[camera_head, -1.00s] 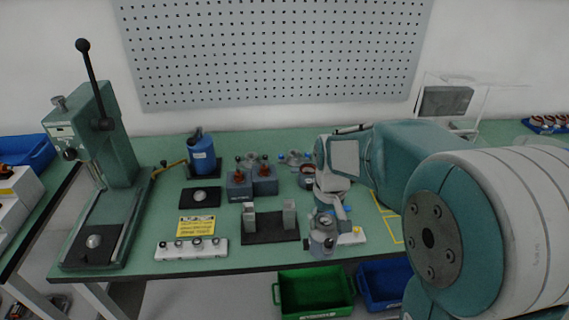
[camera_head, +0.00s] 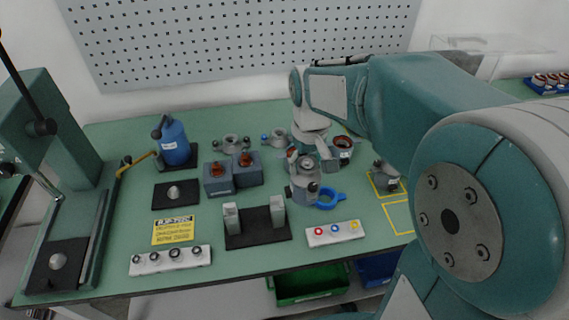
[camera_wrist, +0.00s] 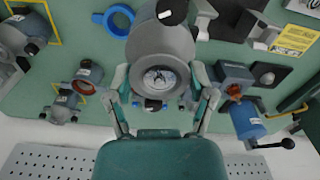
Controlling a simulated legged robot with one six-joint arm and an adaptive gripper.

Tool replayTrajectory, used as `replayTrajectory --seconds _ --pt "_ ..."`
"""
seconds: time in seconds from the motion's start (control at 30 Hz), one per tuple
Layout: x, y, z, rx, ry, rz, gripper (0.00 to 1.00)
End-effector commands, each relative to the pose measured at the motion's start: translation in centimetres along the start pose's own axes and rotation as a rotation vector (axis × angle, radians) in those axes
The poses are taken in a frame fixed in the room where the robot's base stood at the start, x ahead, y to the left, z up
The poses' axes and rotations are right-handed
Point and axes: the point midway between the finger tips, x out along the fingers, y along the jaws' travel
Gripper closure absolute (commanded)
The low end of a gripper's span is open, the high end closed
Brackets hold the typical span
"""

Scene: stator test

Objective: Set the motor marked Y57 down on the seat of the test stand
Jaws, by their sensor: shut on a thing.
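My gripper (camera_head: 308,160) is shut on a grey cylindrical motor (camera_head: 305,189), with a finger on either side of it. In the wrist view, the motor (camera_wrist: 160,50) sits between both fingers (camera_wrist: 165,95) and has a dark knob at its far end. Its marking cannot be read. The motor appears above the bench, behind and right of a black base (camera_head: 258,241) with two grey uprights. This base may be the test stand; its middle is empty. A black plate with a silver dome (camera_head: 173,192) and a green lever press (camera_head: 60,130) stand farther left.
A blue ring tool (camera_head: 334,198) lies beside the motor. A white strip with coloured buttons (camera_head: 335,232) lies near the front edge. Other motors (camera_head: 237,143) stand at the back, with one in a yellow square (camera_head: 387,180).

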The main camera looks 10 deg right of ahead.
Motion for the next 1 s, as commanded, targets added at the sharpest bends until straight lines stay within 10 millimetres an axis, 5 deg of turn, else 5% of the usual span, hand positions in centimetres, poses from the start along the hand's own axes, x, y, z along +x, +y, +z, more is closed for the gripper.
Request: replayTrajectory --seconds 0.5,1.0 --pt "6.0 -0.6 -7.8 -0.001 -0.001 0.000 0.91" --pt "10.5 -0.8 -9.3 -0.001 0.001 0.001 0.91"
